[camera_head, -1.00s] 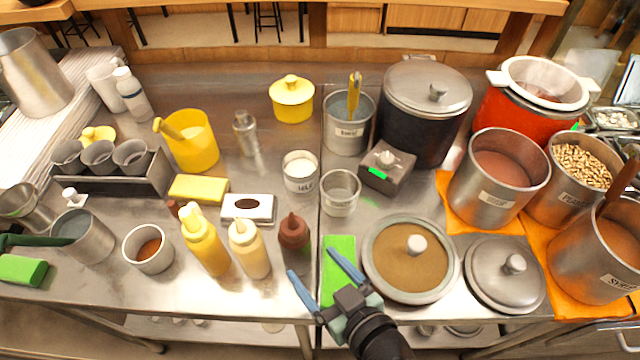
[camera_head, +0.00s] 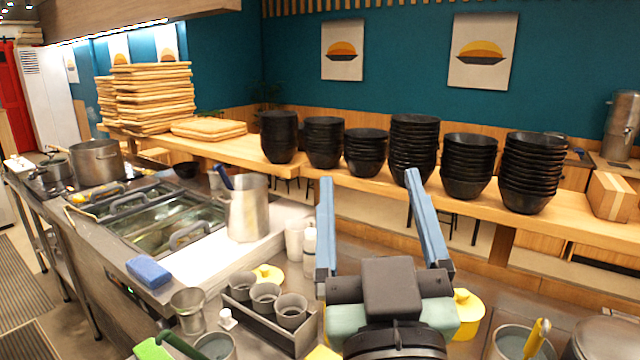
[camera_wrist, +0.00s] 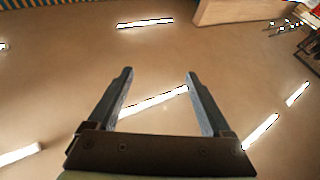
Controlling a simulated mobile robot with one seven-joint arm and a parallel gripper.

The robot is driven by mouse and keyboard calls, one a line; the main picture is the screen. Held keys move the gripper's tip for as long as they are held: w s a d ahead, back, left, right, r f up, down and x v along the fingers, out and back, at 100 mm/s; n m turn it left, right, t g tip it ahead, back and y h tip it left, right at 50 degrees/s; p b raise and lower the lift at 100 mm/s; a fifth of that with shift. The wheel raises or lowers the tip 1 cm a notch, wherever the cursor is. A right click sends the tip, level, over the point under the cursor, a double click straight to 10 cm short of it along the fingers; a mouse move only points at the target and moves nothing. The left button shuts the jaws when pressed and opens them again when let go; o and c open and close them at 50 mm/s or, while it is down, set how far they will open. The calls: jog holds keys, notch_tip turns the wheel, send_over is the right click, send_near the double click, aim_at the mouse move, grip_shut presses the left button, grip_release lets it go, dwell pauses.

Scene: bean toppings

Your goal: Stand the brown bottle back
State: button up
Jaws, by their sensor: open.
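My gripper (camera_head: 373,230) is raised high in the head view, its two blue fingers spread wide with nothing between them. In the wrist view my gripper (camera_wrist: 158,100) is also open and empty, facing a brown surface with bright light strips. The brown bottle is not in view now; the front part of the counter lies outside the head view.
Several stacks of black bowls (camera_head: 413,150) stand on the wooden shelf behind the counter. A metal pitcher (camera_head: 247,208), a rack of grey cups (camera_head: 266,297), a white bottle (camera_head: 309,252) and a yellow lidded pot (camera_head: 468,312) are near my gripper.

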jog(key=s+a+r+t, duration=0.2)
jog(key=s+r, duration=0.1)
jog(key=r, duration=0.4)
jog(key=s+a+r+m+t, duration=0.1)
jog(key=s+a+r+t, duration=0.1)
jog(key=s+r, duration=0.2)
notch_tip(320, 180, up, 4)
jog(key=shift+s+a+f, duration=0.25)
jog(key=shift+s+a, duration=0.05)
